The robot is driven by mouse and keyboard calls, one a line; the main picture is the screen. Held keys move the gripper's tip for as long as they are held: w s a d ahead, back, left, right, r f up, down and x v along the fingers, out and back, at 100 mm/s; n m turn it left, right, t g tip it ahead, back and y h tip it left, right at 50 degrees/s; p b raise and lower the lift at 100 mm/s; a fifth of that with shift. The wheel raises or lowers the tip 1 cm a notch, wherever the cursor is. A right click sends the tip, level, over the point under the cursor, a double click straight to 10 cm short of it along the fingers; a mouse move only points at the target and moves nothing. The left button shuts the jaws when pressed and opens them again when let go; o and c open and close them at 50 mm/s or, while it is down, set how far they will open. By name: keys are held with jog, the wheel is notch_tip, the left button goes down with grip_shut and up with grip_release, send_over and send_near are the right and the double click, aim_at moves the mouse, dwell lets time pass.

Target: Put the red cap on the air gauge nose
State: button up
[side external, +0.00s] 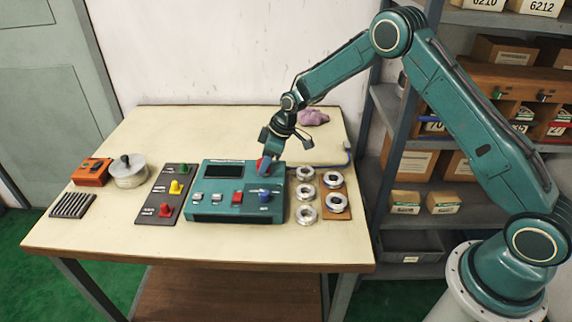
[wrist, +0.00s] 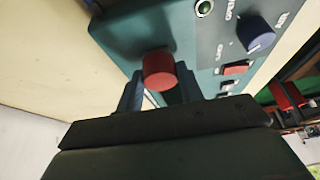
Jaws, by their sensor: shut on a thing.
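The teal air gauge (side external: 213,178) stands in the middle of the table, with a dark display, buttons and a blue knob (side external: 265,196). My gripper (side external: 266,163) points down at the gauge's back right corner. It is shut on a red cap (side external: 259,163). In the wrist view the red cap (wrist: 160,70) is between the two fingers (wrist: 159,90), over the teal gauge face (wrist: 150,25). The nose is not visible, and I cannot tell whether the cap is seated on it.
Left of the gauge is a dark board (side external: 150,198) with green, yellow and red pieces. Several metal rings (side external: 306,215) lie at right, some on a brown board (side external: 341,186). A purple cloth (side external: 313,117) lies behind. The table's back left is clear.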

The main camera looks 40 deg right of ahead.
dwell(0.3)
jog(key=o, duration=1)
jog(key=shift+r, duration=0.15)
jog(key=shift+r, duration=3.55)
